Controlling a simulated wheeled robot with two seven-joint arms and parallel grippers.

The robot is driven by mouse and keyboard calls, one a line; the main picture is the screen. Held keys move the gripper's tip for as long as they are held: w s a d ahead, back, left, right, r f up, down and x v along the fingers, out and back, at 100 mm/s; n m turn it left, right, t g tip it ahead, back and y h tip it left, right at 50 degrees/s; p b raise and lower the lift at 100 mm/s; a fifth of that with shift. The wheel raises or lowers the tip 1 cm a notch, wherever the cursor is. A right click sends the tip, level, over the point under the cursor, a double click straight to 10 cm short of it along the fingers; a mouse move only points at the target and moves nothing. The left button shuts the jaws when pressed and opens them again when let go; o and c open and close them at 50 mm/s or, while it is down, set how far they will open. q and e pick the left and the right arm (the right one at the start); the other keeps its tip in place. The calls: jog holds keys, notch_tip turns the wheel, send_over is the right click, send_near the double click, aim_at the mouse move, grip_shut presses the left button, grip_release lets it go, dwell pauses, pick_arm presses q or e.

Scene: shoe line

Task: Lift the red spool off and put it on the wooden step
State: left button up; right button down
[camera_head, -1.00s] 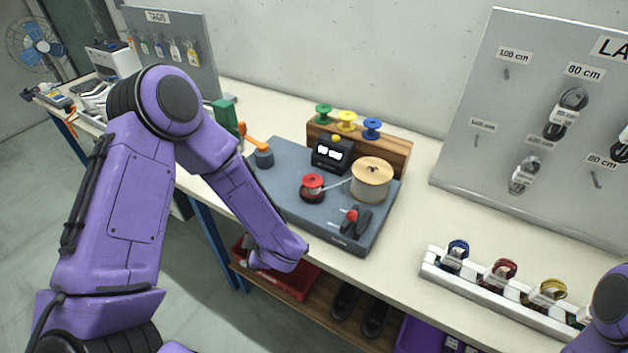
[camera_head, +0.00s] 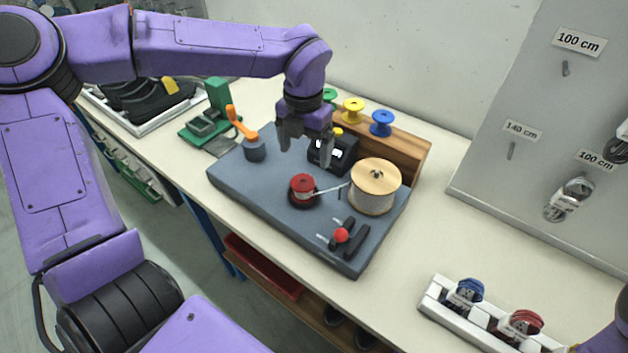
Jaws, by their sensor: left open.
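The red spool (camera_head: 303,185) sits on a dark round holder on the grey board, with a pale strand running from it to the large wooden reel (camera_head: 375,184). The wooden step (camera_head: 407,153) stands along the back of the board and bears a yellow spool (camera_head: 353,109), a blue spool (camera_head: 381,122) and a green spool (camera_head: 329,95), partly hidden by my arm. My left gripper (camera_head: 305,158) is open and empty, pointing down above and just behind the red spool. Of my right arm only a small part shows at the lower right edge; its gripper is out of view.
A black device with a small screen (camera_head: 338,152) stands close beside my left gripper. A red-knobbed lever (camera_head: 341,235) is at the board's front. An orange-handled tool (camera_head: 241,122) stands at the board's left.

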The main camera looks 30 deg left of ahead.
aim_at(303, 182)
pick_arm(q)
jog(key=f, duration=0.5)
jog(key=shift+s+d+p, duration=0.1)
jog(key=shift+s+p, duration=0.2)
jog(key=shift+p, duration=0.1)
notch_tip(303, 182, down, 4)
jog(key=shift+s+f+p, duration=0.1)
jog(key=shift+p, duration=0.55)
jog(key=shift+a+f, duration=0.2)
jog(key=shift+f, duration=0.25)
jog(key=c, duration=1.3)
